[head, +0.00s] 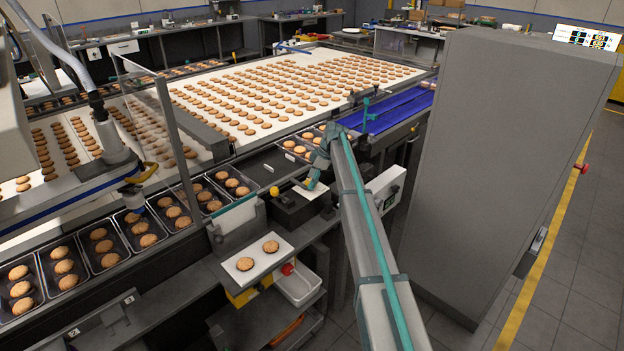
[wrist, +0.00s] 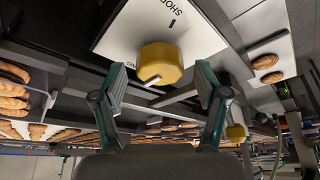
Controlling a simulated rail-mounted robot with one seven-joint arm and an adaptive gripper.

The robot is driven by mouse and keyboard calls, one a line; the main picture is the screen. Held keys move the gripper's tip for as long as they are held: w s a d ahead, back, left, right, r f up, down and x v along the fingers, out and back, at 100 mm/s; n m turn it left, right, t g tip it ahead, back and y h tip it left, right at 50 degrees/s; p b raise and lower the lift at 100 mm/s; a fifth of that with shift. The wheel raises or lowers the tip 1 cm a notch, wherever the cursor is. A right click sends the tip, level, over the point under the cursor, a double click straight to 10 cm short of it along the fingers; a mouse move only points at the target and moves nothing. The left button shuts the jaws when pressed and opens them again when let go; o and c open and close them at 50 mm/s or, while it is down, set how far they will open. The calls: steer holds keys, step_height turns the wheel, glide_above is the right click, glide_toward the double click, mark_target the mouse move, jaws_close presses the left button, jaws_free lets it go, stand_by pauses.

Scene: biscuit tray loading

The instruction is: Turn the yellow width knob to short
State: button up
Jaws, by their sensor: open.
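The yellow width knob (wrist: 162,62) sits on a white label plate (wrist: 198,38) in the wrist view. Its white pointer mark is on the side near my gripper, facing away from the partly cut-off word that starts "SHO". My gripper (wrist: 161,78) is open, with one finger on each side of the knob and visible gaps between; whether either finger touches it I cannot tell. In the head view my gripper (head: 309,183) is low over the white plate (head: 308,194) on a dark box; the knob there is hidden or too small to make out.
A second yellow knob-like part (head: 275,190) stands left of my gripper, on the same dark box. A white board (head: 258,268) with two biscuits lies in front. Trays of biscuits (head: 232,184) line the conveyor behind. A tall grey cabinet (head: 490,170) stands at right.

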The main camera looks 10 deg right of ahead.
steer(key=c, duration=1.2)
steer(key=shift+o, duration=0.2)
